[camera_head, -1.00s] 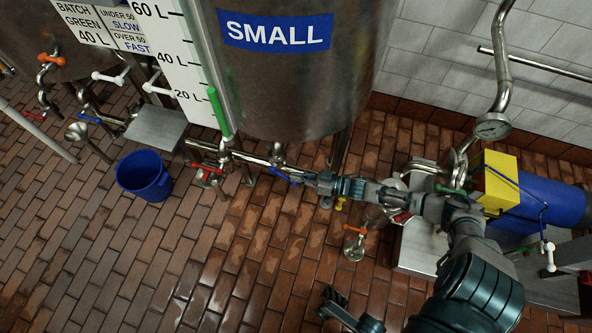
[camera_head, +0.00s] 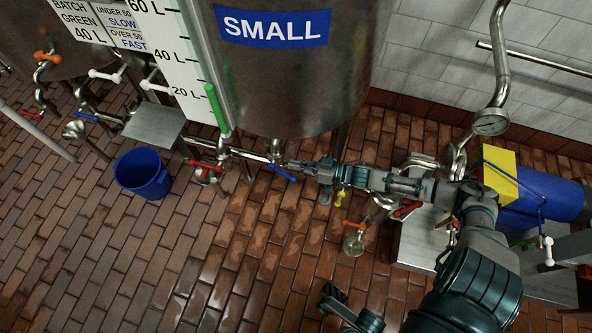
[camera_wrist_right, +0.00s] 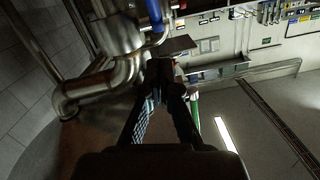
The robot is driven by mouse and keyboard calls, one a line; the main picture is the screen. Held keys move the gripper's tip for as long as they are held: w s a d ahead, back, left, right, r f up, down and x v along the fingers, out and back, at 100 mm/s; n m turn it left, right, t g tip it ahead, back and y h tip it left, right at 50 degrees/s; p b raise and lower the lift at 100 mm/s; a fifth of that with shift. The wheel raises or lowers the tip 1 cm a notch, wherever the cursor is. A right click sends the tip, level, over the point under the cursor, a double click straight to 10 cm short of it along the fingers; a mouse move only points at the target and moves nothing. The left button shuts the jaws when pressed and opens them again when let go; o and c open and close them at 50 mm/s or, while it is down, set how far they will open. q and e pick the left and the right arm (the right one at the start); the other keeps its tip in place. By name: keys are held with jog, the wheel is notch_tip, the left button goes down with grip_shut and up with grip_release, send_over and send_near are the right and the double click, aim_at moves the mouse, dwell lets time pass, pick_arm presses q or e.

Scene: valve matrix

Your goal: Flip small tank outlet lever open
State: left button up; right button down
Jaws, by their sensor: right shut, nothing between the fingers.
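The small tank (camera_head: 285,85) is a steel vessel with a blue SMALL label. Under it, a blue lever (camera_head: 284,174) on the outlet pipe (camera_head: 248,155) slants down to the right from its valve. My right gripper (camera_head: 291,164) is shut and empty, its tip just above and right of the blue lever's pivot; whether it touches the lever I cannot tell. In the right wrist view, the shut fingers (camera_wrist_right: 160,68) point towards steel piping and a blue part (camera_wrist_right: 155,14), likely the lever. My left gripper (camera_head: 332,298) is at the bottom, away from the tank, with its fingers apart.
A red lever (camera_head: 203,164) and a green level tube (camera_head: 217,108) are left of the blue lever. A blue bucket (camera_head: 142,174) stands on the brick floor. An orange-handled valve (camera_head: 354,235) is below my right arm. A yellow and blue pump (camera_head: 535,195) is at right.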

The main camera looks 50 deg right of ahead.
notch_tip(320, 180, up, 4)
jog(key=shift+f, duration=0.2)
